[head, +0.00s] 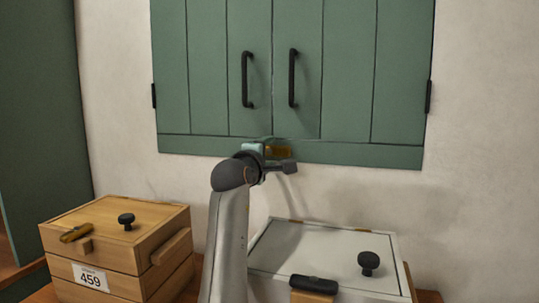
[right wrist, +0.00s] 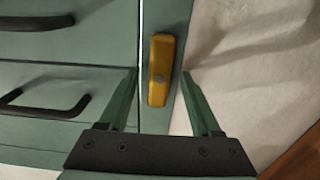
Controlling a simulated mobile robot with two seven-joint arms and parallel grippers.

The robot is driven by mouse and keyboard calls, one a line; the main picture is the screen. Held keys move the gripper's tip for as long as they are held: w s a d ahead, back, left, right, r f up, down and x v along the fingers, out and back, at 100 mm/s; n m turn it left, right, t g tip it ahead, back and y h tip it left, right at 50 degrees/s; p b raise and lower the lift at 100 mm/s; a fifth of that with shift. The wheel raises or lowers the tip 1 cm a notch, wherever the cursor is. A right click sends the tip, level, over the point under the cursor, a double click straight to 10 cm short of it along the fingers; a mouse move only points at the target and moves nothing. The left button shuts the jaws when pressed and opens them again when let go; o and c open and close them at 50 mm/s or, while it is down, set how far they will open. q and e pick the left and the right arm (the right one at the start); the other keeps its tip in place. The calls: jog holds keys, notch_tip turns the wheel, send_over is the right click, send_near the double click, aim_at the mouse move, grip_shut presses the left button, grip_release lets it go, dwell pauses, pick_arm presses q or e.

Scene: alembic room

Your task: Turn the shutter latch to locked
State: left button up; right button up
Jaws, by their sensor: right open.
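The shutter latch is a small brass-yellow bar with a dark round pivot. It shows in the right wrist view (right wrist: 161,88) and, partly hidden by my gripper, in the head view (head: 282,152). It lies lengthwise along the bottom rail of the green shutters (head: 350,153), across the seam between the two doors. My right gripper (right wrist: 160,71) is open, with one finger on each side of the latch; I see no clear contact. In the head view my right gripper (head: 268,160) is at the rail below the handles. My left gripper is not in view.
Two black handles (head: 247,80) (head: 292,78) stand out above the latch. Below, a wooden box marked 459 (head: 160,235) stands at the left and a white-topped box (head: 335,248) with a black knob at the right. Plain wall (head: 480,130) lies right of the shutters.

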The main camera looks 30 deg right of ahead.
grip_shut()
dwell(0.6)
